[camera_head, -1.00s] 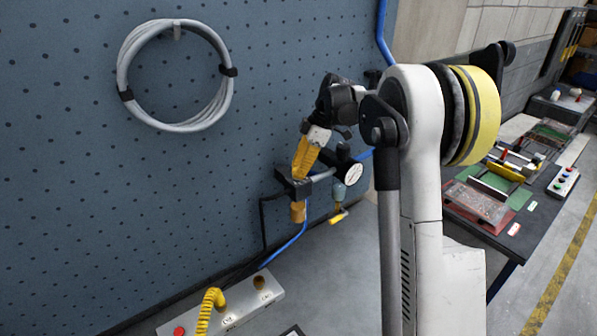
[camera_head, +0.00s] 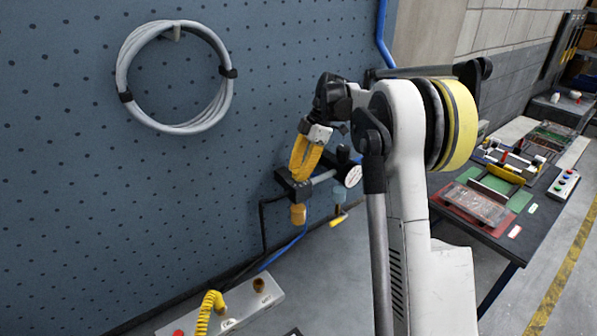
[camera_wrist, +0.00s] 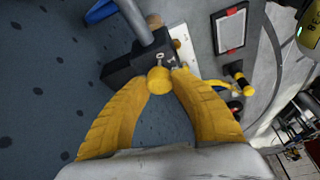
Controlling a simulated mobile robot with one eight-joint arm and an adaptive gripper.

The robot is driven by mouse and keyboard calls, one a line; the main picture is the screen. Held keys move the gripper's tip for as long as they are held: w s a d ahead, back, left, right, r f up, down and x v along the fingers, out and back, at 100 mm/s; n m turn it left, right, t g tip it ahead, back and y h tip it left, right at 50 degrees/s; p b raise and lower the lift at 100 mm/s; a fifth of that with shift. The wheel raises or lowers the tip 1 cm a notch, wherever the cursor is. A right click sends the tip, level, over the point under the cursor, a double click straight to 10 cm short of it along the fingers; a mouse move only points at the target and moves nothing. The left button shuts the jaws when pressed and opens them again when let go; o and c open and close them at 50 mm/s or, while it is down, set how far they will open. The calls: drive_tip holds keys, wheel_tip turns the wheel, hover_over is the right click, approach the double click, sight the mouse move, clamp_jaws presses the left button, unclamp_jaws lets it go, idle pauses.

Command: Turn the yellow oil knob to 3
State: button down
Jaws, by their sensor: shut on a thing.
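The yellow oil knob (camera_wrist: 159,80) is a small round knob on a black block, between the fingertips of my gripper (camera_wrist: 160,76) in the wrist view. The yellow fingers are shut on it from both sides. White marks, one looking like a 0, show on the black block just beyond the knob; I cannot tell which mark the knob points to. In the head view my gripper (camera_head: 300,175) reaches down onto the black block (camera_head: 284,183), and its fingers hide the knob. An amber bowl (camera_head: 298,214) hangs under the block.
A round gauge (camera_head: 353,176) and a grey pipe (camera_head: 323,177) sit right beside the block. A blue pegboard (camera_head: 120,190) stands close behind. A panel with a coiled yellow hose (camera_head: 210,300) is below. A workbench (camera_head: 510,240) stands at right.

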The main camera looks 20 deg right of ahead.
drive_tip(key=c, duration=1.1)
unclamp_jaws()
drive_tip(key=shift+a, duration=0.1)
drive_tip(key=v, duration=1.2)
